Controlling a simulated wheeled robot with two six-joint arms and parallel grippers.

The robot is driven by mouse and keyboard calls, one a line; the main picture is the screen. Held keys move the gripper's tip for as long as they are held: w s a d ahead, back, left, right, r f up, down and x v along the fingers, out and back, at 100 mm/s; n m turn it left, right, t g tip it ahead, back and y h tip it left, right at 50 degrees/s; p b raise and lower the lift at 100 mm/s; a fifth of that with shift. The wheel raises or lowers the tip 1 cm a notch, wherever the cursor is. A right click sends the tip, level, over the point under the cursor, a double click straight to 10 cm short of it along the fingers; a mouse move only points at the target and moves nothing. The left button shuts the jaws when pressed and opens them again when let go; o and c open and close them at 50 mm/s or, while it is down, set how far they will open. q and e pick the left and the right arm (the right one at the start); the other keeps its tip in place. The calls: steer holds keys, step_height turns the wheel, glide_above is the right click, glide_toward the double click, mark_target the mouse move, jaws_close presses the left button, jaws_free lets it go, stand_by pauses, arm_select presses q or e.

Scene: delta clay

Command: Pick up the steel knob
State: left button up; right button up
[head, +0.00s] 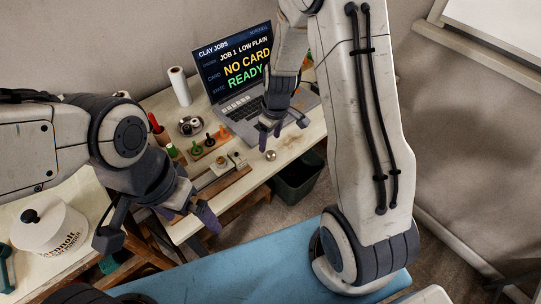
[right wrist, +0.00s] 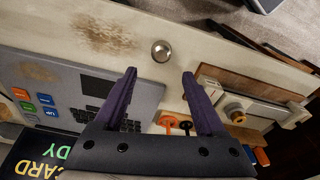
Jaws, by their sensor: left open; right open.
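The steel knob (head: 271,155) is a small round shiny piece on the pale worktable, near its front edge. It also shows in the right wrist view (right wrist: 161,51), above the gap between the two fingers and apart from them. My right gripper (head: 282,132) is open and empty, over the table between the laptop and the knob. Its two purple fingers also show in the right wrist view (right wrist: 160,78). My left gripper (head: 160,222) is open and empty, low at the left, in front of the table edge and far from the knob.
A laptop (head: 241,108) stands behind the knob. A wooden fixture (head: 223,178) and a rack with coloured pieces (head: 208,145) lie to its left. A white roll (head: 180,86) stands at the back. A dark bin (head: 298,177) is below the table edge. Bare table surrounds the knob.

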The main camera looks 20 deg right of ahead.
mark_target(271, 153)
steer(key=f, duration=0.4)
steer(key=shift+s+d+f+b, duration=0.1)
steer(key=shift+s+f+b, duration=0.1)
steer(key=shift+s+b, duration=0.15)
steer(key=shift+w+f, duration=0.1)
steer(key=shift+f, duration=0.45)
jaws_close()
